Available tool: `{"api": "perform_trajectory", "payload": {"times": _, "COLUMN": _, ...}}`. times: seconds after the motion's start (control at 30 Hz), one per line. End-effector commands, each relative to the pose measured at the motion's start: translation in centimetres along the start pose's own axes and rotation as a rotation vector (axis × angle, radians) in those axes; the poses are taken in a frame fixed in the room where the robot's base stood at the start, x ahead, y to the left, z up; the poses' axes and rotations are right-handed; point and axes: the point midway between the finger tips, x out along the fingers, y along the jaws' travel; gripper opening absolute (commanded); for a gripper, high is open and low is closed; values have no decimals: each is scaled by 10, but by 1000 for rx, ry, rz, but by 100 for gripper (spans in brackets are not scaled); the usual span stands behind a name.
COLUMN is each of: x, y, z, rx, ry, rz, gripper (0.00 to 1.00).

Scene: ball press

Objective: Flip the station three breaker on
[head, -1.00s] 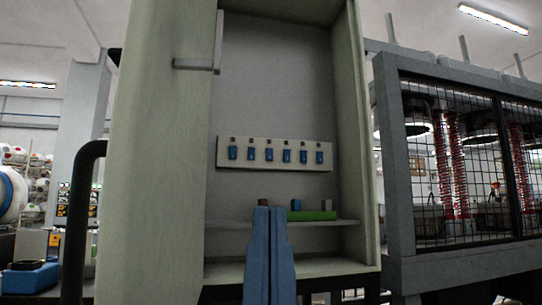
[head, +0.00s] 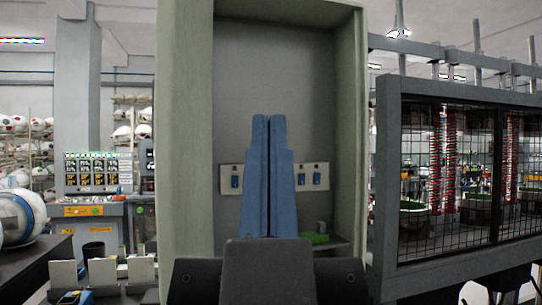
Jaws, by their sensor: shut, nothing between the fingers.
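The breaker panel (head: 226,187) is a pale strip on the back wall inside an open cabinet. The middle of the row is hidden behind my gripper, and the station three breaker cannot be picked out. The labels above the switches are too small to read. My gripper (head: 268,118) has two blue fingers pressed together, pointing up in front of the panel. Its tips appear above the row. I cannot tell whether it touches a switch.
The cabinet's side walls (head: 350,130) stand close on both sides. A green block (head: 318,238) is on a shelf below the panel at the right. A caged press (head: 455,180) stands to the right. A workbench and racks of balls (head: 130,130) are at the left.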

Motion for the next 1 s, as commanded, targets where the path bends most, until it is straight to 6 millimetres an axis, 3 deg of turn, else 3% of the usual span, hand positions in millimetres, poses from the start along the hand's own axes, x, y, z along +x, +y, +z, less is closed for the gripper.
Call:
{"api": "perform_trajectory", "payload": {"times": 0.03, "x": 27, "y": 0, "z": -25, "rx": 0, "ry": 0, "rz": 0, "gripper": 0}}
{"api": "perform_trajectory", "payload": {"times": 0.3, "x": 91, "y": 0, "z": -86, "rx": 0, "ry": 0, "rz": -1, "gripper": 0}}
{"api": "perform_trajectory", "payload": {"times": 0.4, "x": 105, "y": 0, "z": -100, "rx": 0, "ry": 0, "rz": -1, "gripper": 0}}
{"api": "perform_trajectory", "payload": {"times": 1.0, "x": 109, "y": 0, "z": -103, "rx": 1, "ry": 0, "rz": -1, "gripper": 0}}
